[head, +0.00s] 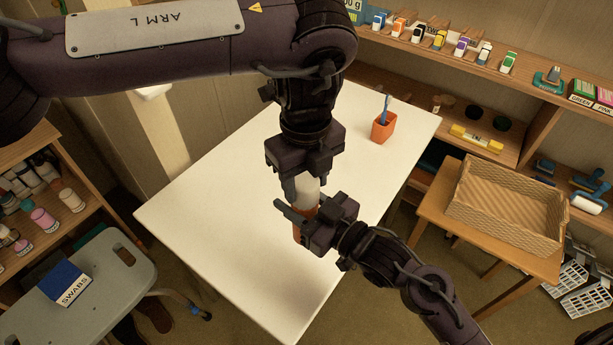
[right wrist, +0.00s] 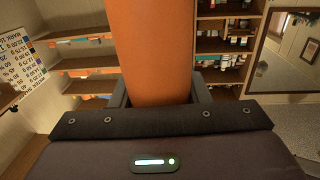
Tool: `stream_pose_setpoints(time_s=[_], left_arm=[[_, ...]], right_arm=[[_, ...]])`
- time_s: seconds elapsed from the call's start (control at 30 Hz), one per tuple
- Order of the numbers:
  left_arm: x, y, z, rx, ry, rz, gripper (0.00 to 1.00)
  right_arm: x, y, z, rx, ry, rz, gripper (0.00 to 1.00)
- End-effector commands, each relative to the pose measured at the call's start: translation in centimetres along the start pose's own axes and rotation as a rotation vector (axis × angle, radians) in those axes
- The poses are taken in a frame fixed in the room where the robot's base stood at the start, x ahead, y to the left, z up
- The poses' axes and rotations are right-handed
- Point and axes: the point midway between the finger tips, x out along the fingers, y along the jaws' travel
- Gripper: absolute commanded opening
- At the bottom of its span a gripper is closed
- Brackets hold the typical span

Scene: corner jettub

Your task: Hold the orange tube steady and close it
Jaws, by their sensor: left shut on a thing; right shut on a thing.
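The orange tube (head: 298,232) is held above the white table, near its middle. Its pale cap (head: 307,187) shows at its upper end, between the fingers of my left gripper (head: 303,189). The left gripper comes from above and is shut on the cap. My right gripper (head: 305,212) comes from the lower right and is shut on the tube's orange body below the cap. In the right wrist view the orange body (right wrist: 152,50) stands between the right fingers (right wrist: 155,95). The fingers hide the join of cap and tube, so I cannot tell whether the cap is seated.
An orange cup (head: 384,127) with a blue toothbrush (head: 386,104) stands on the white table (head: 220,215) at the back right. A wicker basket (head: 507,207) sits on a side table at right. A grey stool (head: 85,285) holds a swabs box (head: 66,283). The table's front is clear.

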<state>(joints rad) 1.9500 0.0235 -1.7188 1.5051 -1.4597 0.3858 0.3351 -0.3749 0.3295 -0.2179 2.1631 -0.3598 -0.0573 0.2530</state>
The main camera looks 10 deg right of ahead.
Motion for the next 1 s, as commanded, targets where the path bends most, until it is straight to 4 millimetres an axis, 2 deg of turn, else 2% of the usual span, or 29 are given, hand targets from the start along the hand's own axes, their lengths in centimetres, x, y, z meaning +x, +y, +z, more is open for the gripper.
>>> stream_pose_setpoints(time_s=[0.4, 0.6, 0.67, 0.8, 0.83, 1.0], left_arm=[[-0.01, 0.28, 0.31, 0.947, -0.003, 0.001, 0.23], [0.0, 0.32, 0.43, 1.343, -0.003, 0.002, 0.23], [0.01, 0.32, 0.45, 1.405, -0.003, 0.002, 0.23], [0.01, 0.31, 0.45, 1.395, -0.003, 0.002, 0.23], [0.01, 0.31, 0.45, 1.395, -0.003, 0.002, 0.51], [0.04, 0.3, 0.39, 1.395, -0.002, 0.001, 0.73]], right_arm=[[-0.02, -0.01, 0.06, 0.0, -0.001, 0.0, 0.0], [-0.02, -0.03, 0.06, 0.0, -0.001, -0.001, 0.0], [-0.02, -0.03, 0.06, 0.0, -0.001, -0.001, 0.0], [-0.02, -0.04, 0.07, 0.0, -0.002, -0.001, 0.0], [-0.02, -0.05, 0.07, 0.0, -0.002, -0.001, 0.0], [-0.01, -0.03, 0.03, 0.0, -0.001, -0.001, 0.0]])
